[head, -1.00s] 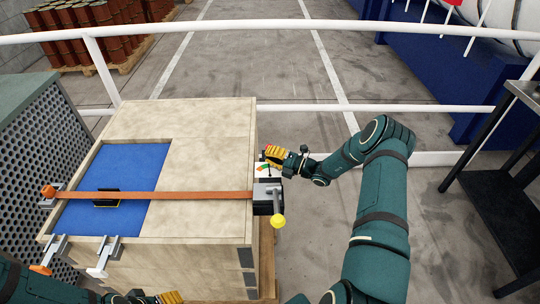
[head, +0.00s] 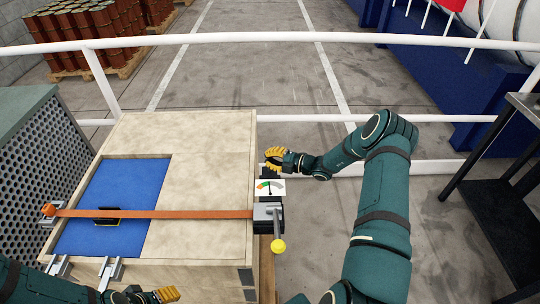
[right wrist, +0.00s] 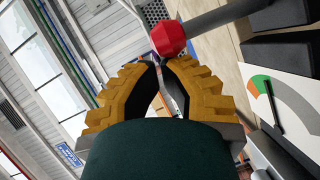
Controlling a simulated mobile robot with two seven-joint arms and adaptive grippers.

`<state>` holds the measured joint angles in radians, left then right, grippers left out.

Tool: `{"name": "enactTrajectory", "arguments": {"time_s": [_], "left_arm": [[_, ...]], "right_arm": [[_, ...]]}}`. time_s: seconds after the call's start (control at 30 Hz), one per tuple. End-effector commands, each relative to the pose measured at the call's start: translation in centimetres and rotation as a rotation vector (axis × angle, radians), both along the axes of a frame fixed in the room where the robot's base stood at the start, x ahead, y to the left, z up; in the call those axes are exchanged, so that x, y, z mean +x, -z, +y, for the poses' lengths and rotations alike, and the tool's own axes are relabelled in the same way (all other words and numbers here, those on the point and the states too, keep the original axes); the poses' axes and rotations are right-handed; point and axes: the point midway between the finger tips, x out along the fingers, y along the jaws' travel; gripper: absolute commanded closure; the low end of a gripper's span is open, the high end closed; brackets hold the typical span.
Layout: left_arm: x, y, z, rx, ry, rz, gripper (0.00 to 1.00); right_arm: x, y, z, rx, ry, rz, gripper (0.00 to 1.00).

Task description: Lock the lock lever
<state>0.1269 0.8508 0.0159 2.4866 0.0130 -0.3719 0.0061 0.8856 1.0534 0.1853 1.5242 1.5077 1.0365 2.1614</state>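A tensioner unit (head: 266,212) sits on the crate's right edge, at the end of an orange strap (head: 180,214). A grey lever with a yellow ball (head: 278,246) points toward me from it. A dial gauge (head: 270,187) lies just beyond the unit and shows in the right wrist view (right wrist: 278,100). A lever with a red knob (right wrist: 168,38) is in the right wrist view, at my right fingertips; whether they touch is unclear. My right gripper (head: 271,158) looks shut, with nothing seen between its fingers. My left gripper (head: 170,295) is partly cut off at the bottom edge.
The wooden crate (head: 210,150) has a blue recessed panel (head: 125,185) and clamps along its left and front edges. A white railing (head: 400,118) runs behind. A perforated cabinet (head: 45,140) stands left and a dark table (head: 500,200) right.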

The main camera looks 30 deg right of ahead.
Motion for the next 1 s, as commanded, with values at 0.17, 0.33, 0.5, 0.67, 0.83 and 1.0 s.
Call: {"name": "enactTrajectory", "arguments": {"time_s": [0.17, 0.33, 0.5, 0.67, 0.83, 1.0], "left_arm": [[0.0, -0.2, 0.0, 0.001, -0.002, -0.001, 0.42], [-0.1, 0.4, 0.0, 0.000, 0.001, 0.003, 0.42], [-0.3, 0.8, 0.0, -0.001, 0.004, 0.007, 0.42], [-0.4, 1.0, 0.0, -0.001, 0.005, 0.009, 0.42], [-0.4, 1.0, -0.1, -0.002, 0.006, 0.009, 0.42], [-0.4, 1.0, 0.0, -0.002, 0.006, 0.009, 0.42]], "right_arm": [[0.6, -0.1, -0.4, 0.057, 0.000, 0.097, 1.00], [1.5, 0.0, -0.9, 0.055, -0.001, 0.093, 1.00], [2.2, 0.0, -1.3, 0.056, 0.000, 0.092, 1.00], [2.5, 0.0, -1.5, 0.057, 0.000, 0.092, 1.00], [2.6, 0.0, -1.6, 0.056, 0.000, 0.092, 1.00], [2.6, -0.1, -1.6, 0.056, 0.000, 0.092, 1.00]]}}
